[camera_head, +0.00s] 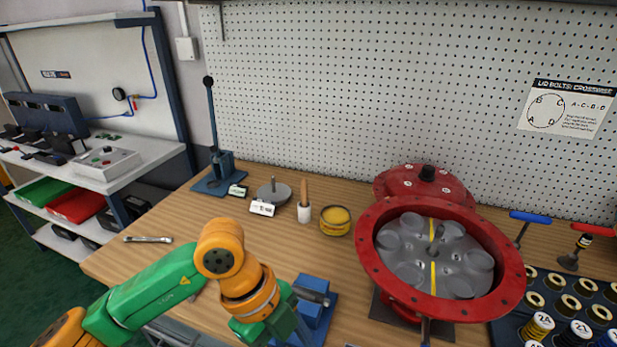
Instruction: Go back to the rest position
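My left arm comes in from the lower left, green and orange. Its green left gripper (272,322) points down at the bottom edge, beside a blue fixture (316,294) that bears a grey cylindrical part. The fingertips are not clearly visible, so I cannot tell open from shut or whether anything is held. My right gripper is not in view. A large red round housing (374,258) stands open on the wooden bench (205,222), with a clear, several-lobed insert and a yellow strip inside. A red lid-like disc (400,180) with a black knob is behind it.
A wrench (148,239) lies left. A dark tray of numbered spools (549,335) and two T-handled tools (530,218) are at right.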

